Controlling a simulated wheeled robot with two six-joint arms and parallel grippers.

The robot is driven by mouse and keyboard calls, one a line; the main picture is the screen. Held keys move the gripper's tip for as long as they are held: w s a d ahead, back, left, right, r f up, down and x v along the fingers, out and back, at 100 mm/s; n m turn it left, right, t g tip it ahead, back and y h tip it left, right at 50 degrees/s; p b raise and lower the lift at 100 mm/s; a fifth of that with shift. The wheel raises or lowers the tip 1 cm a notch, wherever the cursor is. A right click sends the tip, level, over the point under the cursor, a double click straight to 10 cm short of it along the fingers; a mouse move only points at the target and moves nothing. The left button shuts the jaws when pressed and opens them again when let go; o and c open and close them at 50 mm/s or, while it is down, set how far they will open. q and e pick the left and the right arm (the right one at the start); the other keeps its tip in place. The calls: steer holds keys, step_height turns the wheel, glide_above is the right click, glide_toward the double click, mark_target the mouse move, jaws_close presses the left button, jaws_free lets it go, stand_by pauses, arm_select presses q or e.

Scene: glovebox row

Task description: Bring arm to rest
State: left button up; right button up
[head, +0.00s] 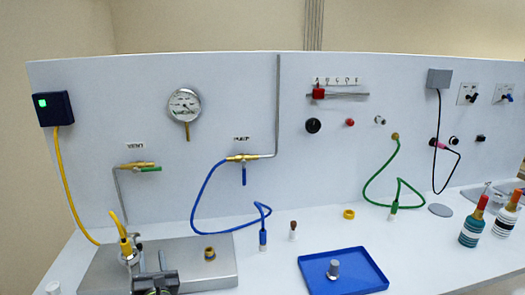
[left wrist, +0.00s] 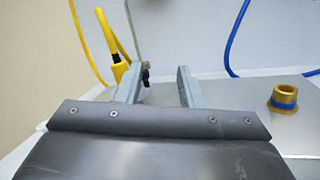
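My left gripper (head: 150,278) is low in the head view, over the front of the grey metal plate (head: 212,270) and just right of the fitting with the yellow hose (head: 122,235). In the left wrist view my left gripper (left wrist: 160,82) has its two fingers apart, with nothing held between them. The yellow hose end (left wrist: 118,62) shows behind the left finger, and a small dark and brass part shows beyond the gap. A brass fitting with a blue ring (left wrist: 283,98) stands on the plate to the right, clear of the fingers. My right gripper is in neither view.
A white panel (head: 80,130) with a gauge (head: 185,104) and valves stands behind the bench. A blue hose (head: 205,195) and a green hose (head: 378,180) hang from it. A blue tray (head: 312,268) holds a metal piece. Bottles (head: 471,228) stand at right.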

arm_select(q)
steer(key=s+d+f+m+g+h, duration=0.25)
steer(key=s+d+m+h, duration=0.45)
steer(key=m, duration=0.7)
steer(key=s+d+f+m+g+h, duration=0.1)
steer(key=s+d+f+m+h, duration=0.2)
steer(key=s+d+m+h, duration=0.75)
steer(key=s+a+f+m+g+y, duration=0.3)
steer(key=s+a+m+g+y, duration=0.25)
steer(key=s+a, duration=0.4)
steer(key=s+a+f+m+g+y, duration=0.45)
steer(key=s+a+m, duration=0.2)
steer(key=s, duration=0.65)
step_height(320, 180, down, 24)
steer(key=a+g, duration=0.1)
steer(key=g, duration=0.1)
steer(key=s+d+f, duration=0.1)
steer(key=s+f, duration=1.4)
steer(key=shift+f+m+g, duration=0.4)
steer(key=shift+m+g, duration=0.05)
